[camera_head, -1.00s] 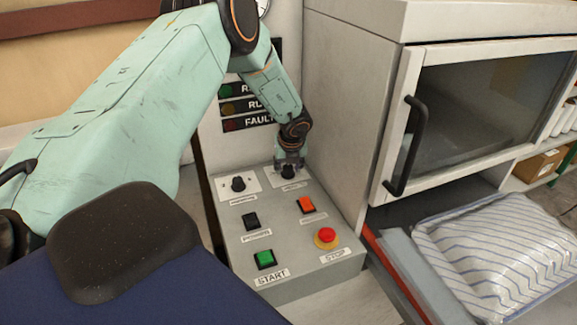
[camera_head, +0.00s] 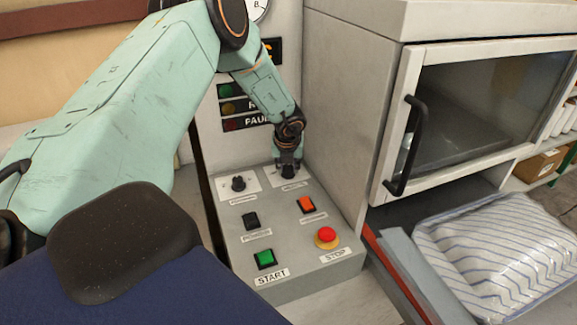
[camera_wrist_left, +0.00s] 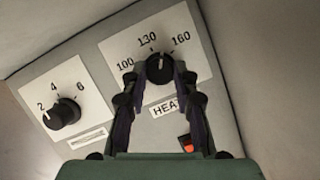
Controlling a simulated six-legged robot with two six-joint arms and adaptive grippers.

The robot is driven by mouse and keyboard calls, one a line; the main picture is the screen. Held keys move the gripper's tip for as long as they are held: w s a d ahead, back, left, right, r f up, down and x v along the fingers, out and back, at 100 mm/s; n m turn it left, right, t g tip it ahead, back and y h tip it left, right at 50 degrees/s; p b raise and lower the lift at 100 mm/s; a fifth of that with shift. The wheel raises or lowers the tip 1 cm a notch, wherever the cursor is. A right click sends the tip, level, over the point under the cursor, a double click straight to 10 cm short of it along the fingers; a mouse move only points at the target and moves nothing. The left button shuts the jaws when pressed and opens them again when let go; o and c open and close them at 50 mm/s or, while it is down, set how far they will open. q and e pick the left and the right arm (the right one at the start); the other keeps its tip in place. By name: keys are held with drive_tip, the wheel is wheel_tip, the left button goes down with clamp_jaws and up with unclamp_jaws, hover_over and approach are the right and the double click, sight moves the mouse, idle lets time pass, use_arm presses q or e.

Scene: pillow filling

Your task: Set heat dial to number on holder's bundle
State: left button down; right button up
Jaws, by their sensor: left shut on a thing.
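The heat dial (camera_wrist_left: 158,68) is a black knob on a white plate marked 100, 130 and 160, with a "HEAT" label below, partly covered by a finger. The knob's upper part lies just below the 130 mark; its exact pointer angle is hard to read. My left gripper (camera_wrist_left: 158,75) is shut on this knob, one finger on each side. In the head view my left gripper (camera_head: 288,170) reaches down to the back right of the control box and hides the knob. My right gripper is not in view. No number on a holder's bundle is readable.
The grey control box (camera_head: 285,270) also carries a second dial (camera_wrist_left: 62,113) marked 2, 4, 6, a black switch (camera_head: 251,221), an orange switch (camera_head: 307,204), a green START button (camera_head: 265,259) and a red STOP button (camera_head: 327,235). A glass-doored cabinet (camera_head: 340,90) stands right, above a striped wrapped pillow (camera_head: 495,250).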

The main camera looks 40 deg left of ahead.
use_arm(q)
drive_tip(key=shift+m+t, duration=0.3)
drive_tip(key=shift+m, duration=0.4)
drive_tip(key=shift+a+f+m+h+b, duration=0.15)
drive_tip(key=shift+m+h+b, duration=0.25)
drive_tip(key=shift+m+b, duration=0.35)
drive_tip(key=m+b, duration=0.2)
drive_tip(key=b, duration=0.1)
drive_tip(key=shift+s+h, duration=0.1)
drive_tip(key=shift+h, duration=0.3)
drive_tip(key=shift+m+h+b, duration=0.3)
drive_tip(key=shift+m+b, duration=0.35)
drive_tip(key=shift+b, duration=0.55)
drive_tip(key=shift+a, duration=0.1)
drive_tip(key=c, duration=1)
unclamp_jaws()
drive_tip(key=shift+r, duration=0.2)
